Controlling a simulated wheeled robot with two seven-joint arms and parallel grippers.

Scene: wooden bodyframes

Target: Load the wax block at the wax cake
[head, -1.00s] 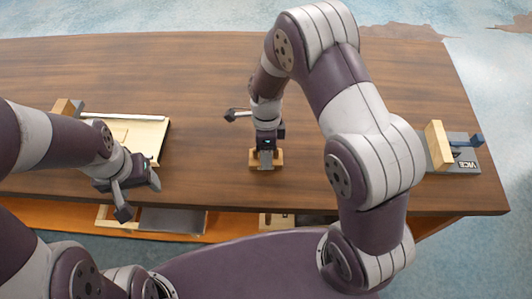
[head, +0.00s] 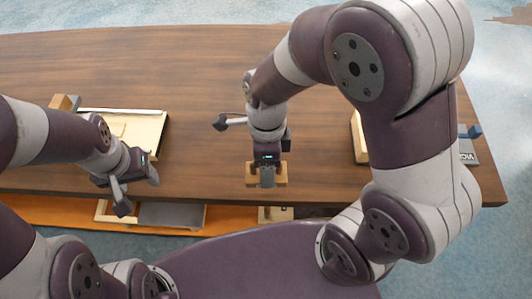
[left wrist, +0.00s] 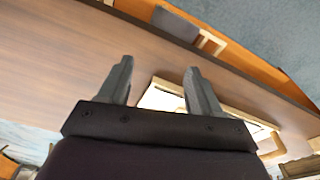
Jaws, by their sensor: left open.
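A pale wooden-looking block (head: 281,178) shows around the fingers of my right gripper (head: 267,178), in front of the middle of the table. It seems to be gripped, though the fingers largely cover it. I cannot tell for sure whether it is the wax block. I cannot pick out the wax cake. My left gripper (head: 137,190) is open and empty near the table's front edge at the left. Its two fingers stand apart in the left wrist view (left wrist: 158,82).
A pale wooden tray (head: 150,135) lies at the left. At the right are an upright wooden piece (head: 359,137) and a grey vice (head: 469,152), partly behind my right arm. A lower orange shelf (head: 60,212) holds wooden frames. The table's middle (head: 200,80) is clear.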

